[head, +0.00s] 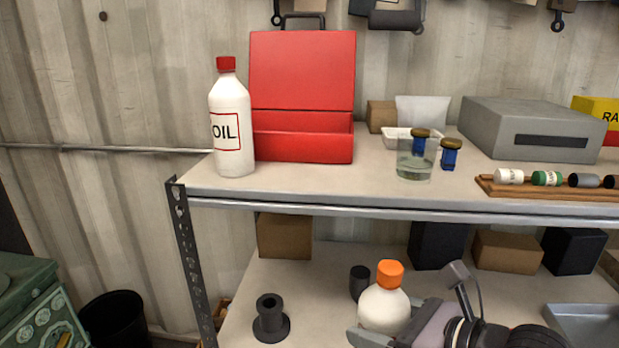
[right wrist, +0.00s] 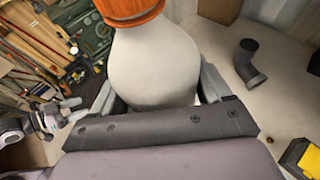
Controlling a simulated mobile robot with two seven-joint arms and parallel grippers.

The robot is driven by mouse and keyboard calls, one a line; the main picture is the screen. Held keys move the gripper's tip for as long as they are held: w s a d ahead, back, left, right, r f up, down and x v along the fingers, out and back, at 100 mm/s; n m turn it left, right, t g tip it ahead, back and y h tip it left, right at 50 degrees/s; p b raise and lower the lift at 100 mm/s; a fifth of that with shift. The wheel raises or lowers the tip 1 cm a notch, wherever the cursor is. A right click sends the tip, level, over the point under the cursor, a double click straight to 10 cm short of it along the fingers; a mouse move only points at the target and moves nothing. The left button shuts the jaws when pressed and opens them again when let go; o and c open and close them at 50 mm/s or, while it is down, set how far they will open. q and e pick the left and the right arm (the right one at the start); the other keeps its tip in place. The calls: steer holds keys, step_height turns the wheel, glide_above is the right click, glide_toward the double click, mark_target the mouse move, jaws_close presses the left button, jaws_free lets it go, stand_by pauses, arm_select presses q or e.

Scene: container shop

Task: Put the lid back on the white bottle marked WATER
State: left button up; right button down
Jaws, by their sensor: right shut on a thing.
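A white bottle (head: 383,309) with an orange top (head: 389,274) stands upright at the lower shelf in the head view. My right gripper (head: 388,326) is shut around its body, one finger on each side. In the right wrist view the white body (right wrist: 155,68) fills the space between the fingers, and the orange top (right wrist: 128,10) is cut by the upper edge. No lettering shows on this bottle, so I cannot read WATER. What seems to be my left gripper (right wrist: 62,112) is small at the left of the right wrist view; its jaws are unclear.
On the upper shelf stand a white OIL bottle (head: 231,128) with a red cap, a red toolbox (head: 302,70), a glass of liquid (head: 415,165) and a grey box (head: 530,128). Below are a black flanged pipe (head: 270,318) and a small dark cylinder (head: 359,283) beside the held bottle.

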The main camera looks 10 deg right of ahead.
steer(key=s+d+f+m+t+h, duration=0.1)
steer(key=d+f+m, duration=0.1)
steer(key=d, duration=0.4)
steer(key=shift+d+h, duration=0.25)
steer(key=shift+h, duration=0.05)
arm_select(q)
steer(key=c, duration=0.3)
steer(key=shift+c, duration=0.2)
steer(key=shift+w+a, duration=0.1)
steer(key=shift+w, duration=0.1)
arm_select(e)
steer(key=shift+a, duration=0.1)
